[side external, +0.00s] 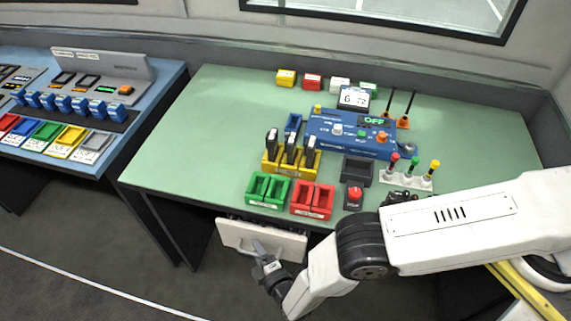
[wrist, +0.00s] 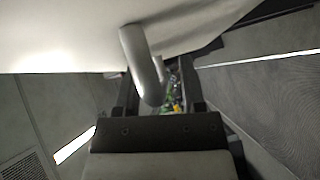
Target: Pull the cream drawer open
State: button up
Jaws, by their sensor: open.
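The cream drawer (side external: 286,243) is under the front edge of the green table, its pale front facing outward. Its front also fills the top left of the wrist view (wrist: 60,35). I cannot tell for sure how far it stands out from the table. Its grey curved handle (wrist: 143,65) shows in the wrist view, rising from the cream front and lying between my two dark fingers. My gripper (side external: 262,256) is low in front of the drawer in the side view, open around the handle. A visible gap separates the handle from the right finger; contact on the left is unclear.
The green table (side external: 200,130) above carries green bins (side external: 268,190), red bins (side external: 313,200), a red button (side external: 354,195) and a blue console (side external: 350,135). A blue desk (side external: 160,85) stands to the left. The floor in front of the drawer is clear.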

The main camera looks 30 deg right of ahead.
jog(key=shift+w+d, duration=1.35)
jog(key=shift+d, duration=0.05)
jog(key=shift+s+r, duration=0.2)
jog(key=shift+s, duration=1)
notch_tip(320, 180, up, 31)
send_over(266, 244)
jog(key=s, duration=0.6)
jog(key=shift+s, duration=0.1)
